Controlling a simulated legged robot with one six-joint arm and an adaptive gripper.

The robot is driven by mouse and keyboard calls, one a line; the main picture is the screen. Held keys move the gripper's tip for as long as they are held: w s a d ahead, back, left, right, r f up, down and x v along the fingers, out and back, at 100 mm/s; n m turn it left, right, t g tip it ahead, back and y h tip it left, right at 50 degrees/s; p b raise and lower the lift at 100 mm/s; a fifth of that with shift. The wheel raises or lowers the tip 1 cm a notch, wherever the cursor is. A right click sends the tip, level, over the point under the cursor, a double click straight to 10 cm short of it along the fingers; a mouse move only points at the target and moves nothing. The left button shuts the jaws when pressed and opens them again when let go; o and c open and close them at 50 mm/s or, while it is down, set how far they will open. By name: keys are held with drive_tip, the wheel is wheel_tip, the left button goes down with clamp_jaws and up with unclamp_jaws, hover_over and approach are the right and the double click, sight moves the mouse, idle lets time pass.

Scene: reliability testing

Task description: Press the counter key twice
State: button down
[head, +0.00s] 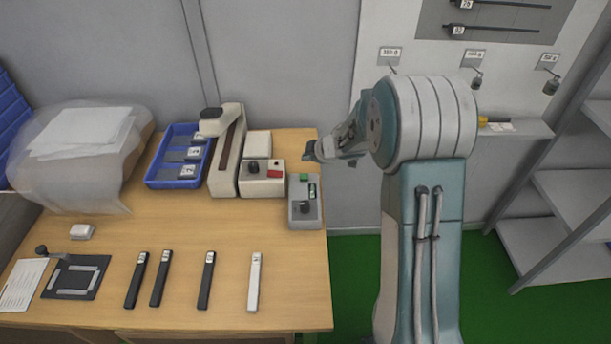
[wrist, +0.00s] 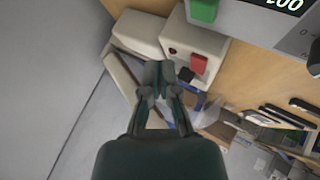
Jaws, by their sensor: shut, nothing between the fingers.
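The grey counter box (head: 296,214) stands at the right edge of the wooden table, with a green key (head: 303,177), a small dark display (head: 312,191) and a black knob (head: 305,207) on top. In the wrist view the green key (wrist: 204,10) is at the top edge, partly cut off, and the display (wrist: 285,4) shows pale digits that are cut off. My gripper (head: 310,150) is shut and empty, behind and above the green key, apart from it. In the wrist view my fingertips (wrist: 158,72) are together, left of and below the green key.
A cream box (head: 262,187) with a red key (head: 274,174) and a black knob stands left of the counter. A tall cream press (head: 228,150) and a blue tray (head: 152,178) lie further left. Several bars (head: 254,282) lie in front. A wall is behind; shelves (head: 560,190) stand right.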

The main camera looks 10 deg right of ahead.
sight(305, 176)
drive_tip(key=f, duration=0.2)
drive_tip(key=a+f, duration=0.1)
drive_tip(key=f, duration=0.1)
drive_tip(key=shift+f, duration=0.2)
drive_tip(key=shift+d+f, duration=0.1)
drive_tip(key=shift+d, duration=0.15)
drive_tip(key=shift+a, duration=0.15)
drive_tip(key=shift+f, duration=0.1)
idle(0.8)
drive_tip(key=shift+f, duration=0.3)
